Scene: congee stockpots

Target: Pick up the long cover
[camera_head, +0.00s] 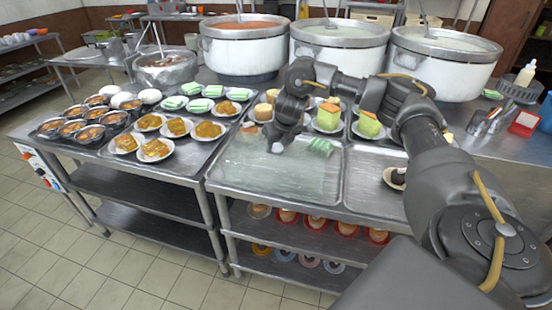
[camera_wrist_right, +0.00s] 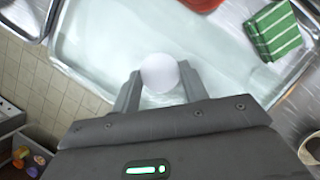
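The long cover (camera_head: 270,172) is a clear, glassy sheet lying over the metal tray in the middle of the counter. In the right wrist view the clear cover (camera_wrist_right: 100,45) fills much of the picture, with a round white knob (camera_wrist_right: 160,72) on it. My right gripper (camera_head: 277,148) is over the cover in the head view. In the right wrist view its two fingers (camera_wrist_right: 160,85) stand apart, one on each side of the knob. I cannot tell whether they touch it. My left gripper is in neither view.
Large white stockpots (camera_head: 243,48) stand along the back. Plates of orange food (camera_head: 155,148) and dark bowls (camera_head: 75,130) are on the left counter. A green striped block (camera_wrist_right: 275,32) is near the cover. Another metal tray (camera_head: 372,180) is to the right.

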